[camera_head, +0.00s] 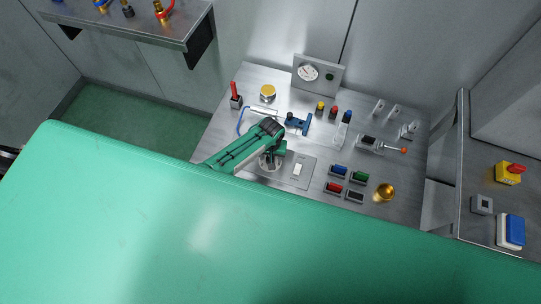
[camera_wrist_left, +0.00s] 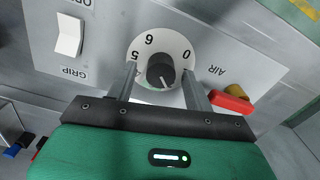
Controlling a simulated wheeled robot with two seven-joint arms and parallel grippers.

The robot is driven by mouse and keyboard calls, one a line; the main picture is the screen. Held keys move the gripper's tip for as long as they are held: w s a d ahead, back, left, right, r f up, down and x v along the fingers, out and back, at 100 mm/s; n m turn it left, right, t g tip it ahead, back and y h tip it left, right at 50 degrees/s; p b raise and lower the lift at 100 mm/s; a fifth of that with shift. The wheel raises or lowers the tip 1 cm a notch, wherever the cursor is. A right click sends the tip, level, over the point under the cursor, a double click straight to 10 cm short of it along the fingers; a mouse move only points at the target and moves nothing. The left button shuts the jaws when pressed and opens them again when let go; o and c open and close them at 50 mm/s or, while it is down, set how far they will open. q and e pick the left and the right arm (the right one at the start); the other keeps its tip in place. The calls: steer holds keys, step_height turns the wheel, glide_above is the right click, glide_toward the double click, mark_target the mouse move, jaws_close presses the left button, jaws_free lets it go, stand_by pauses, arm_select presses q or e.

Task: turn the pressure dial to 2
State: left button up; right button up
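The pressure dial (camera_wrist_left: 160,70) is a black knob on a white disc, with 5, 6 and 0 readable in the left wrist view. A pale mark on the knob points toward the lower side, where other numbers are hidden by my gripper. In the head view the dial (camera_head: 266,163) is partly covered by my left gripper (camera_head: 272,156). In the wrist view the gripper's two fingers (camera_wrist_left: 159,76) stand on either side of the knob, with visible gaps. It is open and holds nothing. My right gripper is not in view.
A white rocker switch (camera_head: 297,170) sits beside the dial. A red-handled air valve (camera_wrist_left: 232,102) is close to one finger in the wrist view.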

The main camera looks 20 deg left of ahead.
arm_select(q)
step_height(320, 180, up, 14)
steer(key=b, duration=0.2)
stand_by(0.6)
steer(key=shift+s+f, duration=0.1)
steer(key=shift+f, duration=0.05)
